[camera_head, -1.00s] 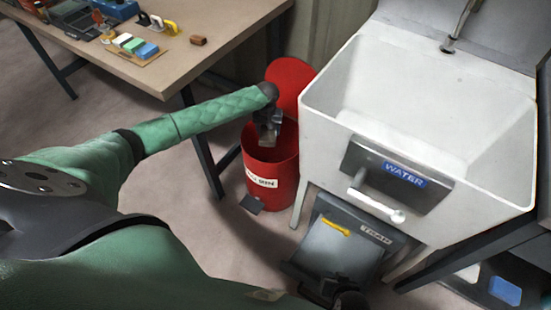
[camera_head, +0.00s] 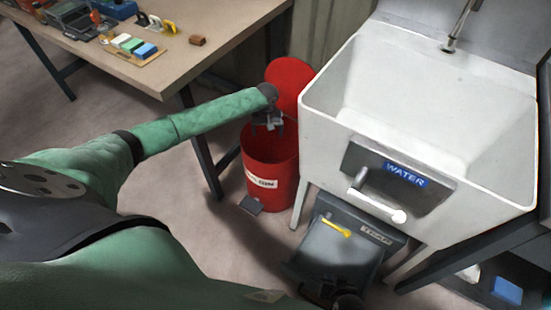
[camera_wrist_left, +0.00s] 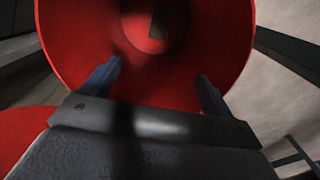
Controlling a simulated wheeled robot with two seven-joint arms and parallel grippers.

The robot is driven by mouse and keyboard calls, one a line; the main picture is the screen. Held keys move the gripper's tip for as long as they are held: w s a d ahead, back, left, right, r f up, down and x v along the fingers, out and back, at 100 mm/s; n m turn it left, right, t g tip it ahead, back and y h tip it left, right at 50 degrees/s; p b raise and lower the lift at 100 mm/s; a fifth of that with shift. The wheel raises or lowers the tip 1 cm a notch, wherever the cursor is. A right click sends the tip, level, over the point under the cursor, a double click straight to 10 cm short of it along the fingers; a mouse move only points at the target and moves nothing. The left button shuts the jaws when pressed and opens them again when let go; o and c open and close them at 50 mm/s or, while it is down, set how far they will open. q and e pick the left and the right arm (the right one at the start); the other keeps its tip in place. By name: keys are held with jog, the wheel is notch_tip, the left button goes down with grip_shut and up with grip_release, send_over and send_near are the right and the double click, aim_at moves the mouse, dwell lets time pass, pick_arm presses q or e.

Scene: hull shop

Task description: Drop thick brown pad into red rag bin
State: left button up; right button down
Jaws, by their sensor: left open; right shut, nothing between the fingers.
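The red rag bin (camera_head: 271,182) stands on the floor between the bench and the sink, with its red lid (camera_head: 288,82) tilted up behind it. My left gripper (camera_head: 268,126) is over the bin's mouth, open and empty. The left wrist view looks down into the red bin (camera_wrist_left: 215,45) between the spread fingers (camera_wrist_left: 159,72). A small dark brown rectangular piece, which looks like the brown pad (camera_wrist_left: 159,22), lies at the bottom of the bin, apart from the fingers. My right gripper (camera_head: 343,297) is dark and shut at the bottom edge, partly cut off.
A white sink (camera_head: 420,120) with a WATER label stands right of the bin, above a grey trap box (camera_head: 345,250). A small grey plate (camera_head: 251,204) is at the bin's foot.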

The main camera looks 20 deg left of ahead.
pick_arm(q)
notch_tip(320, 180, up, 8)
dwell(0.5)
jog(key=shift+f, duration=0.2)
